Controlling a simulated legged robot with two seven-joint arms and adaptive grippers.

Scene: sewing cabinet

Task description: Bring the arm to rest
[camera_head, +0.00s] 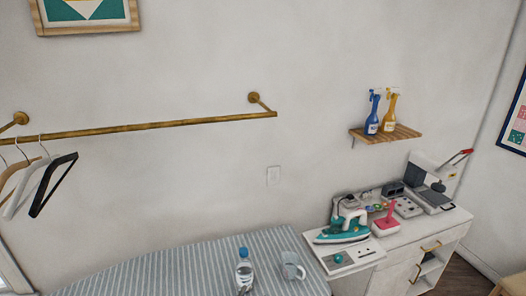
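Neither of my grippers and neither of my arms shows in the head view. What they are doing is hidden from me. A white sewing cabinet (393,277) with brass handles stands at the lower right. A teal and white iron (343,229) rests on a white board at its left end. A striped ironing surface (190,268) spans the bottom of the view. A clear bottle with a blue cap (244,272) and a pale mug (292,267) stand on it.
A brass rail (150,126) runs along the wall, with several hangers (40,182) at its left end. A small wooden shelf (385,133) holds a blue spray bottle (373,113) and a yellow one (390,112). A pink-topped item (386,222) sits beside the iron.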

